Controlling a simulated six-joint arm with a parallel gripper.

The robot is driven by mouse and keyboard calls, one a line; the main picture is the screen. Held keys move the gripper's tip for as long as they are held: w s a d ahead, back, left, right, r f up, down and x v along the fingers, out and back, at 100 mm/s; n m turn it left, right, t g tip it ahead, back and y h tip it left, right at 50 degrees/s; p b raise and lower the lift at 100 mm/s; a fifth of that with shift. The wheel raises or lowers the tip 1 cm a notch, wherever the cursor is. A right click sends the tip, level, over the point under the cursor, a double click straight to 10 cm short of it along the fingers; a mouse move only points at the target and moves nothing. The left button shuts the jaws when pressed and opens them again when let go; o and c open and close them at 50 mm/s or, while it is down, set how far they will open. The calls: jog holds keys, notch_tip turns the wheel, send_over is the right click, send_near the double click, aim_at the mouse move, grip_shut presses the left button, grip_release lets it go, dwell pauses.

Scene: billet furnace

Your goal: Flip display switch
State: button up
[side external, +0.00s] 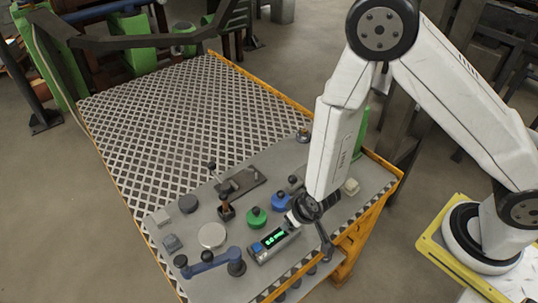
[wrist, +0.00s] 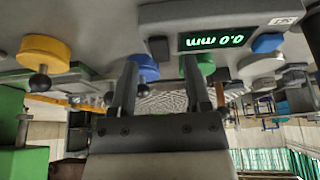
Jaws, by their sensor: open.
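The display (side external: 275,241) is a grey box with glowing green digits and a blue button (side external: 256,247) at its left end. In the wrist view the display (wrist: 222,41) appears upside down, reading 0.0 mm, with the blue button (wrist: 267,42) to its right. A small label (wrist: 283,20) is beside that button. I cannot tell which part is the switch. My gripper (wrist: 158,75) is open, with nothing between its two dark fingers.
A green knob (side external: 256,218) and a blue knob (side external: 281,201) stand behind the display. A blue lever handle (side external: 211,262) lies to its left. A yellow knob (wrist: 45,52) shows in the wrist view. The metal grating (side external: 185,115) beyond the panel is clear.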

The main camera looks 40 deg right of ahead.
jog(key=shift+w+f, duration=0.2)
jog(key=shift+f, duration=0.35)
grip_shut()
